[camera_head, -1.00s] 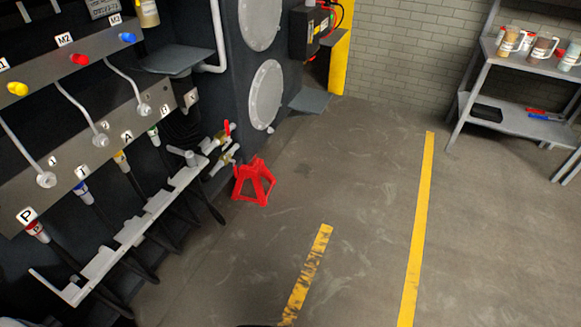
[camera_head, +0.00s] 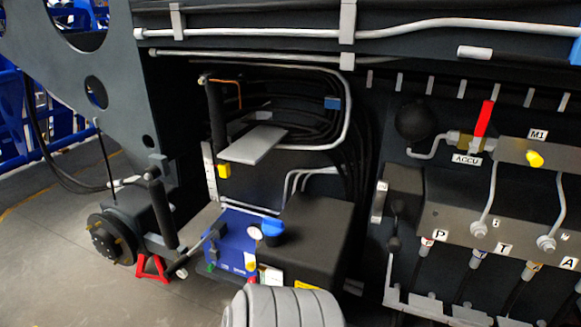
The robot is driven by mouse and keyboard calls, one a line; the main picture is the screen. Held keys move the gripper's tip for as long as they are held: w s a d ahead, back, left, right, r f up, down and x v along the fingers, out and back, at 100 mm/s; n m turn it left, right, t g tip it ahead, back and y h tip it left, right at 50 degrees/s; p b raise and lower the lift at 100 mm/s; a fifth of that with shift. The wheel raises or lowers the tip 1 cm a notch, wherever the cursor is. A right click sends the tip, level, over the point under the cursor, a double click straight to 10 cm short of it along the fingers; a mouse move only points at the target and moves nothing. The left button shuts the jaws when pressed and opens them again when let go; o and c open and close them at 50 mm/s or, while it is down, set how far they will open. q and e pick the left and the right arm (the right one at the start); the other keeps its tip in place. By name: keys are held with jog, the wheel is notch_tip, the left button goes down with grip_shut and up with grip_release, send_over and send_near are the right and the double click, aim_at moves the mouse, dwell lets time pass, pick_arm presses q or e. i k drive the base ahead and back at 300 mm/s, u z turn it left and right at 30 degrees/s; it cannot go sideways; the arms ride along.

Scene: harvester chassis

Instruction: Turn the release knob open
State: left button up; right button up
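No part in view is labelled as the release knob, so I cannot tell which one it is. A red lever handle (camera_head: 484,118) stands upright on a brass valve (camera_head: 466,141) above the ACCU label (camera_head: 467,159). A blue round cap or knob (camera_head: 272,228) sits above a blue box (camera_head: 234,243) in the lower middle.
A black box (camera_head: 312,232) stands beside the blue box. A grey step plate (camera_head: 253,145) juts out above. Pipes (camera_head: 430,30) run along the top. Open floor (camera_head: 60,290) lies at the lower left.

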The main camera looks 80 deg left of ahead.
aim_at(252, 280)
jog(key=u, duration=2.75)
jog(key=i, duration=0.9)
